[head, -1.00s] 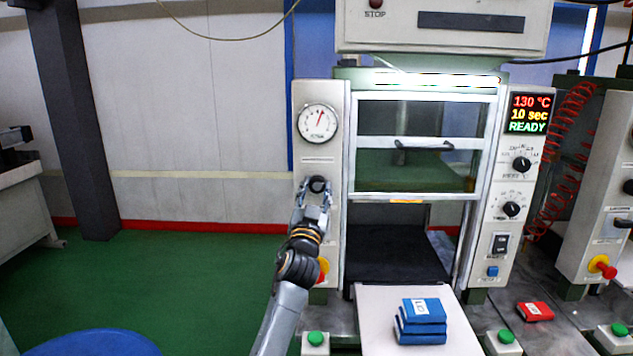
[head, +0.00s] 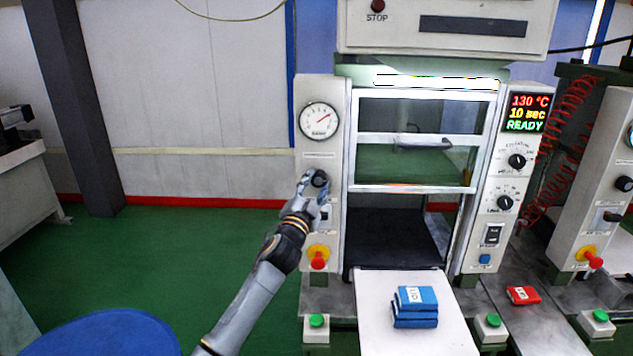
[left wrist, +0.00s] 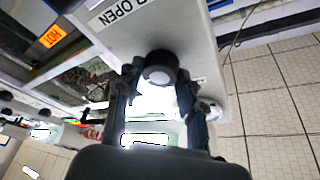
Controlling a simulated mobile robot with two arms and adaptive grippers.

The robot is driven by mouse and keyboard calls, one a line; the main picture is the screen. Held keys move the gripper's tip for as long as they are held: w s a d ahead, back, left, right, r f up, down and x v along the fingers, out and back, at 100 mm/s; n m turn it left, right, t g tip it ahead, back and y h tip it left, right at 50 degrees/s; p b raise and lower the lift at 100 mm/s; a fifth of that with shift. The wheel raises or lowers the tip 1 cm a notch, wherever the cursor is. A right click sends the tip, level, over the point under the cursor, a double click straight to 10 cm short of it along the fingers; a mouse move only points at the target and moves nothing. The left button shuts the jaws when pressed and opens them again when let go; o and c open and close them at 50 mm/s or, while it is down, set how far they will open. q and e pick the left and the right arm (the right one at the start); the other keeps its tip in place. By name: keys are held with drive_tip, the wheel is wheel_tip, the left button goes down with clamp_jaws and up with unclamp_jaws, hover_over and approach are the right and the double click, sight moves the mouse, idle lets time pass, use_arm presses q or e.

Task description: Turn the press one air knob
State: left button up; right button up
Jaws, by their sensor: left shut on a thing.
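The press one air knob (head: 320,179) is a round black knob on the pale left panel of the press, under the white pressure gauge (head: 319,121). The gauge's red needle points to the upper right. My left gripper (head: 312,181) is at the knob, its arm coming up from the lower left. In the left wrist view the knob (left wrist: 160,68) sits between the two dark fingers (left wrist: 155,92), which are shut on its sides. The fingers partly cover the knob in the head view. My right gripper is not in view.
A red emergency knob (head: 318,260) sits below on the same panel. A glazed press door (head: 415,142) with a handle is to the right.

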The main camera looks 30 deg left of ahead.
use_arm(q)
drive_tip(key=o, duration=1.2)
drive_tip(key=v, duration=1.2)
